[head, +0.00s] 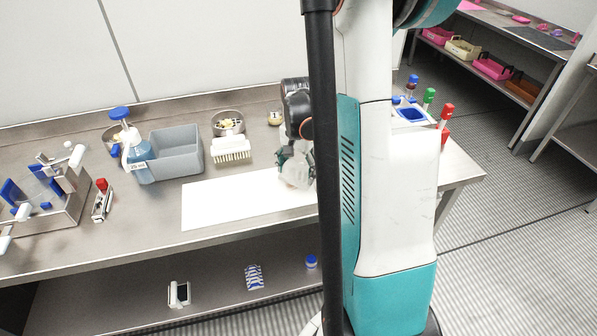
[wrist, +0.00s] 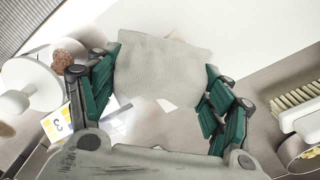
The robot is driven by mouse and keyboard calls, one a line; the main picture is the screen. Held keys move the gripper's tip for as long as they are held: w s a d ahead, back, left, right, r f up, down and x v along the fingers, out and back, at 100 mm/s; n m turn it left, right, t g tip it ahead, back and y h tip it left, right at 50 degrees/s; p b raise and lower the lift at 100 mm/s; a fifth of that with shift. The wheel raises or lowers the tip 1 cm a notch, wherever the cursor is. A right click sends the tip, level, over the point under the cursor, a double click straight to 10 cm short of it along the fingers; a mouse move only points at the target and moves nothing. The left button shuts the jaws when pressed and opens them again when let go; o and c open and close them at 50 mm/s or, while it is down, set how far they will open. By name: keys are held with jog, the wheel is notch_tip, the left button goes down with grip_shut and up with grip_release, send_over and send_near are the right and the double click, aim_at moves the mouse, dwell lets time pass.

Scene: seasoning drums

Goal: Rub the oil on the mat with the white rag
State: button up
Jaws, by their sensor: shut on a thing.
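The white mat (head: 228,206) lies flat on the steel table, and its right end is hidden behind my column. It also shows in the wrist view (wrist: 222,22). The white rag (wrist: 162,72) looks pale grey and is held between the teal fingers of my gripper (wrist: 161,80), which are shut on it. In the head view my gripper (head: 286,158) is over the mat's right part with the rag (head: 297,174) low at the mat, partly hidden by my column. I cannot tell whether the rag touches the mat. No oil is clearly visible.
A white brush (head: 231,150), a grey bin (head: 176,154), a blue-topped pump bottle (head: 136,152) and a metal bowl (head: 228,122) stand behind the mat. A metal holder (head: 55,200) is at left.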

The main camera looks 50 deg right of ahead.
jog(key=shift+s+d+r+p, duration=0.15)
jog(key=shift+r+p, duration=0.3)
jog(key=shift+r, duration=0.5)
jog(key=shift+r+p, duration=1.15)
jog(key=shift+r, duration=0.6)
